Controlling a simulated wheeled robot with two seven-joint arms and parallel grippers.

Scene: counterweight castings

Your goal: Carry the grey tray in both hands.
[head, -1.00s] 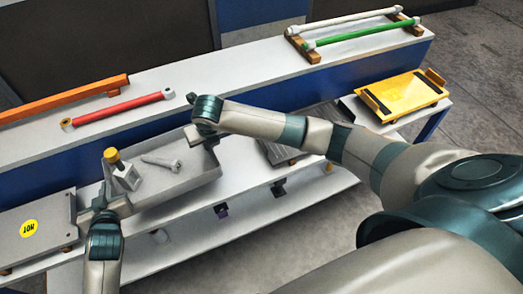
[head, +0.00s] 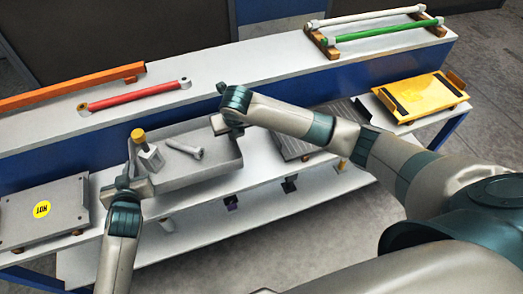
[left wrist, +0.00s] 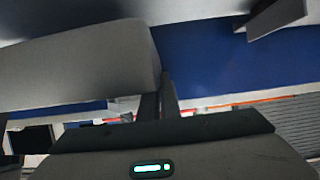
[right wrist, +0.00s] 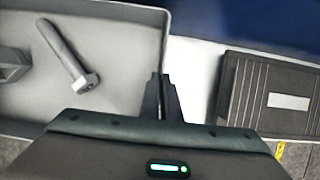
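The grey tray (head: 205,177) is in the middle left of the head view, between my two hands. A grey bolt (head: 185,148) lies in it, and a grey block with a yellow knob (head: 147,152) stands at its left end. My left gripper (head: 129,183) is at the tray's left end, its fingers close together; the exact contact is hidden. My right gripper (head: 218,126) is at the far right end. In the right wrist view its fingers (right wrist: 162,98) are close together at the tray's end wall (right wrist: 150,45). The tray looks roughly level.
A plate marked HOT (head: 45,210) lies left of the tray. A dark ribbed plate (head: 325,128) is to the right, then a yellow tray (head: 425,98). A raised ledge behind holds a red bar (head: 135,95), an orange beam (head: 70,86), and white and green bars (head: 385,32).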

